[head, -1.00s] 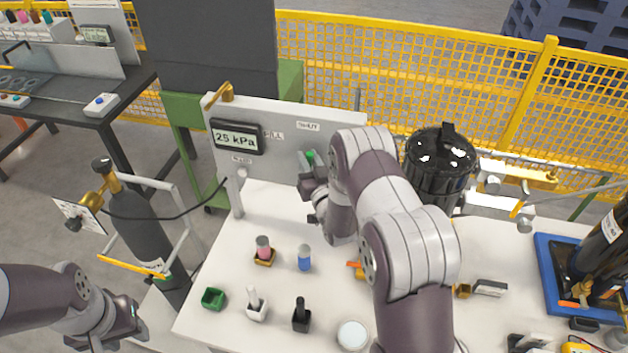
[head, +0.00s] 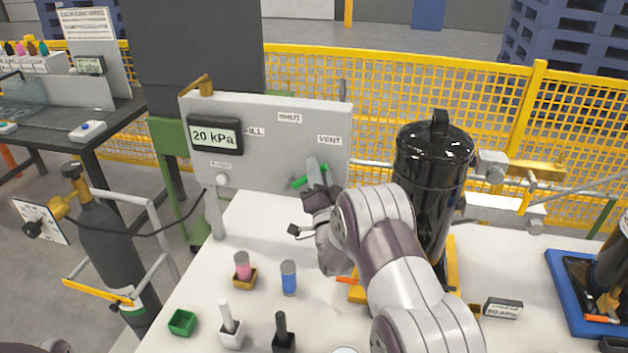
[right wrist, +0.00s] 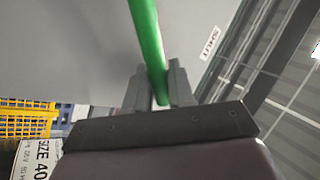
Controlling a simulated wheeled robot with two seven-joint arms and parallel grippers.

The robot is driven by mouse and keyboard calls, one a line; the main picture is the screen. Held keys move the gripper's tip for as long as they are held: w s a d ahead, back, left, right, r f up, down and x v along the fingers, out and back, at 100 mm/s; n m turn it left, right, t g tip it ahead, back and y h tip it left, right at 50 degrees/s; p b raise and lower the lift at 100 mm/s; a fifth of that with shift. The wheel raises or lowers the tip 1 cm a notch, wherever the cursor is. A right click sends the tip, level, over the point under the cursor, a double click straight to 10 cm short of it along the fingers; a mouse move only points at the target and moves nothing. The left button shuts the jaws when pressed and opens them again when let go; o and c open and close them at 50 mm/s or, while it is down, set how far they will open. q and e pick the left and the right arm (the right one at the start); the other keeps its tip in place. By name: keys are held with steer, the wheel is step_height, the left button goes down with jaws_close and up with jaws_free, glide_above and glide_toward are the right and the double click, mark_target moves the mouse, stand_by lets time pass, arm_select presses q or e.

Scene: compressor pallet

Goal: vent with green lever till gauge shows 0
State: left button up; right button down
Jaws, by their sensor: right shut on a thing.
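The green lever (head: 301,182) is on the grey panel (head: 265,125), below and left of the VENT label (head: 329,140). It lies slanted in the head view. My right gripper (head: 316,174) is shut on the lever, and its fingers hide part of it. In the right wrist view the green lever (right wrist: 148,40) passes between the two fingers (right wrist: 158,88). The gauge (head: 215,135) on the panel's left reads 20 kPa. The panel also carries a SHUT label (head: 289,117) and a FILL label (head: 254,131). My left gripper is out of view.
A black tank (head: 432,190) stands right of the panel. A pink bottle (head: 242,266), a blue bottle (head: 289,278) and a green box (head: 182,323) are on the white table's front left. A dark gas cylinder (head: 108,245) with a hose stands left of the table.

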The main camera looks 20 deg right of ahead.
steer(key=shift+d+f, duration=0.1)
steer(key=shift+m, duration=0.3)
steer(key=c, duration=1.1)
jaws_free()
steer(key=b+v, duration=0.3)
steer(key=v, duration=0.9)
steer(key=shift+s+f, duration=0.25)
steer(key=shift+s, duration=0.05)
